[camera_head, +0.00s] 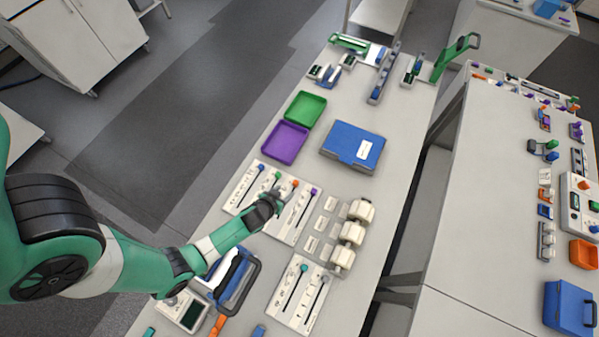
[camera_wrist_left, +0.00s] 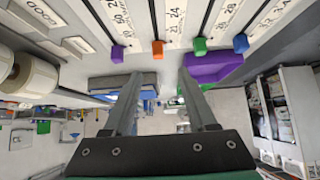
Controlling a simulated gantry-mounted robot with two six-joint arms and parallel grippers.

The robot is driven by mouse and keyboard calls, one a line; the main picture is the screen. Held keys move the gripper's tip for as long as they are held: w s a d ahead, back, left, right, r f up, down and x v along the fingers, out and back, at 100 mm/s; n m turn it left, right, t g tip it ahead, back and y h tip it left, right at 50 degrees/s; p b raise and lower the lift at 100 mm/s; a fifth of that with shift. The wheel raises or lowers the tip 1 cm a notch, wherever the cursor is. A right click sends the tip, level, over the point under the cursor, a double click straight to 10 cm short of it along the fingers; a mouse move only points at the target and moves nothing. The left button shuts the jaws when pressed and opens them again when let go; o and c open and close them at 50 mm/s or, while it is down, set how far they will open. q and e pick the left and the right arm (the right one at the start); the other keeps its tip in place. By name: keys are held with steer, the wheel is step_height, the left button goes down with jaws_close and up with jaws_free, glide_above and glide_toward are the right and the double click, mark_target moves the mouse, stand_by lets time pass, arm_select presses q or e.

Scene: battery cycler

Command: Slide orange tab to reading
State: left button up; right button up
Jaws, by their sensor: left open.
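The orange tab (camera_head: 295,183) sits at the far end of its slot on a white slider panel (camera_head: 233,200). In the left wrist view the orange tab (camera_wrist_left: 158,48) lies between the purple tab (camera_wrist_left: 117,53) and the green tab (camera_wrist_left: 199,46). Printed number scales run beside the slots there; the exact reading at the tab is too small to tell. My left gripper (camera_head: 274,197) is over the panel, close to the orange tab. Its open fingers (camera_wrist_left: 159,74) show empty, with the orange tab lined up between them but past their tips. My right gripper is out of view.
A blue tab (camera_head: 261,167) is on the same panel. A second slider panel (camera_head: 301,318) lies nearer. White rollers (camera_head: 352,234) stand to the right. Purple (camera_head: 304,143) and green (camera_head: 318,96) trays and a blue case (camera_head: 340,134) are beyond.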

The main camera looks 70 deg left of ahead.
mark_target(296, 182)
arm_select(q)
steer(key=b+x, duration=0.8)
steer(key=x, duration=0.2)
steer(key=shift+w+a+f, duration=0.1)
steer(key=shift+w+f, duration=0.1)
steer(key=shift+w, duration=0.2)
steer(key=shift+w+a+f+b, duration=0.2)
steer(key=shift+w+a+b, duration=0.15)
steer(key=shift+b, duration=0.25)
jaws_close()
steer(key=shift+d, duration=0.1)
